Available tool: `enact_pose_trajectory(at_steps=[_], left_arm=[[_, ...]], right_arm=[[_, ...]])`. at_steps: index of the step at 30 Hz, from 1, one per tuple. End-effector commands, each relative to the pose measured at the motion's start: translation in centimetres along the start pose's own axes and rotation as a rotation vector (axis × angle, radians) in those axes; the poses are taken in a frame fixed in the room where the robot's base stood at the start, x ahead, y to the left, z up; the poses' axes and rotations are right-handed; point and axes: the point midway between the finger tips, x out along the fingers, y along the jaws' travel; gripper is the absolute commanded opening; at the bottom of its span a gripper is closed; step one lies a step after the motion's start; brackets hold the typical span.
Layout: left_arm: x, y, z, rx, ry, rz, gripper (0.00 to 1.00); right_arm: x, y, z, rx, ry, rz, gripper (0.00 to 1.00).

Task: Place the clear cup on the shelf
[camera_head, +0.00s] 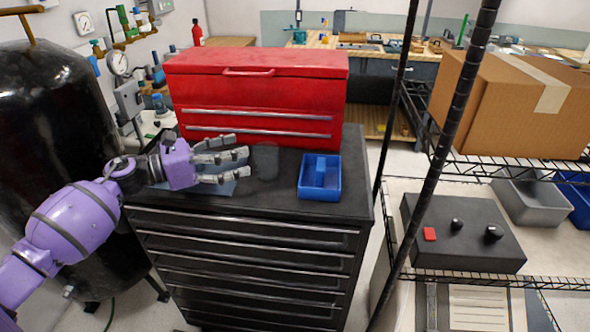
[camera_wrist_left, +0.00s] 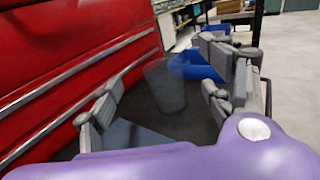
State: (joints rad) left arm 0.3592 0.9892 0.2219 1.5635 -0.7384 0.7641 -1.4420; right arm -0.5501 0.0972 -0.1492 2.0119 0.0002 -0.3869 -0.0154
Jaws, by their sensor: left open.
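The clear cup (camera_head: 265,161) stands upright on the black tool cabinet, in front of the red toolbox. It is see-through and faint. My left gripper (camera_head: 240,164) is open just left of the cup, its fingers pointing at it. In the left wrist view the cup (camera_wrist_left: 166,88) shows beyond and between the spread fingers (camera_wrist_left: 165,105), apart from them. The wire shelf (camera_head: 480,166) stands at the right, with black posts in front. My right gripper is not in view.
A blue bin (camera_head: 320,190) sits right of the cup. The red toolbox (camera_head: 256,95) stands behind it. The shelf holds a cardboard box (camera_head: 490,100), a black control box (camera_head: 450,250) and a grey bin (camera_head: 527,205). A black tank (camera_head: 50,130) stands at the left.

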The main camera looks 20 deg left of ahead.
Motion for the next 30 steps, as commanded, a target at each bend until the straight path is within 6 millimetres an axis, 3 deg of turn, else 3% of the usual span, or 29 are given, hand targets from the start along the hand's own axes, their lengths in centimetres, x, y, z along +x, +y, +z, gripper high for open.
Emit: enact_pose_trajectory(at_steps=[1, 4, 10, 22, 30], left_arm=[[0.0, -0.1, -2.7, -0.013, 0.016, 0.000, 0.73], [0.0, -0.1, -3.9, -0.020, 0.023, -0.001, 0.73], [1.7, -0.1, -3.7, -0.020, 0.020, -0.001, 0.73], [7.1, -0.1, -3.3, -0.019, 0.018, 0.000, 0.73], [7.8, -0.1, -3.7, -0.022, 0.022, 0.001, 0.73]], right_arm=[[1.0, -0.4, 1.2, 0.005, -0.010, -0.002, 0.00], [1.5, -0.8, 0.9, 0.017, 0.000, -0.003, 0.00], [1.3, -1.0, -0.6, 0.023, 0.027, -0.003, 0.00], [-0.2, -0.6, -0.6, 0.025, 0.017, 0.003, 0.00], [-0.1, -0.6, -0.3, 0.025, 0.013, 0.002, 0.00]])
